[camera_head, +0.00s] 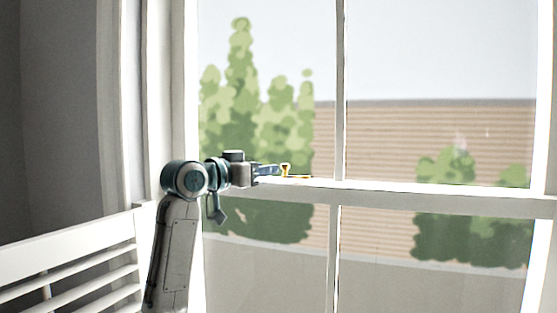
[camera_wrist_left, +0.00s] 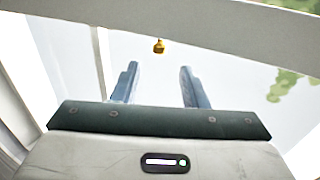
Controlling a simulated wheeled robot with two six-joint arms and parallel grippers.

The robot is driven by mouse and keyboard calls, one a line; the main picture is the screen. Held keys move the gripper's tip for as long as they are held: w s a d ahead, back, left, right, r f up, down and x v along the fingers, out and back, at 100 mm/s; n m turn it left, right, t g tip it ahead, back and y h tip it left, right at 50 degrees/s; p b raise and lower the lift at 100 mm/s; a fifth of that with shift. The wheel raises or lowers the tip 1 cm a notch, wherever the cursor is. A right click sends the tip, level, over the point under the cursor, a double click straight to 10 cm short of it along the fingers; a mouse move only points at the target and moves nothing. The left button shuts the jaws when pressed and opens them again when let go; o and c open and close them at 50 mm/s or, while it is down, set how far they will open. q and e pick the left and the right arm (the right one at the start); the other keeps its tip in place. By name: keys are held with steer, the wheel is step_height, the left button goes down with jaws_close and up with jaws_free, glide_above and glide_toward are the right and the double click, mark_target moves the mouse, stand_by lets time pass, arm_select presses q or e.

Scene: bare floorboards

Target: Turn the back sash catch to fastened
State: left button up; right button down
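A small brass sash catch (camera_head: 286,171) sits on the meeting rail of the window in the head view. An upright brass part stands at its left end, and a low, thin brass part runs right along the rail. In the left wrist view a brass knob (camera_wrist_left: 159,46) shows just beyond the fingertips, lined up with the gap between them. My left gripper (camera_head: 273,169) is at rail height, immediately left of the catch. The wrist view shows its two blue fingers (camera_wrist_left: 159,69) apart with nothing between them. My right gripper is out of view.
The white meeting rail (camera_head: 420,198) crosses the window. A vertical glazing bar (camera_head: 340,90) stands right of the catch. The white window frame (camera_head: 165,80) is behind my left arm, and a white slatted piece (camera_head: 70,265) stands at lower left.

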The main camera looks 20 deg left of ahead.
mark_target(283, 166)
arm_select(q)
steer(key=p+x, duration=0.1)
steer(key=x, duration=0.1)
steer(key=p+x, duration=0.1)
steer(key=x, duration=0.2)
steer(key=shift+s+r, duration=0.1)
steer(key=shift+r, duration=0.1)
steer(key=shift+w+d+f+p, duration=0.1)
steer(key=shift+w+d+p, duration=0.2)
steer(key=shift+w+p, duration=0.2)
steer(key=shift+w+f, duration=0.15)
steer(key=shift+w, duration=0.1)
jaws_close()
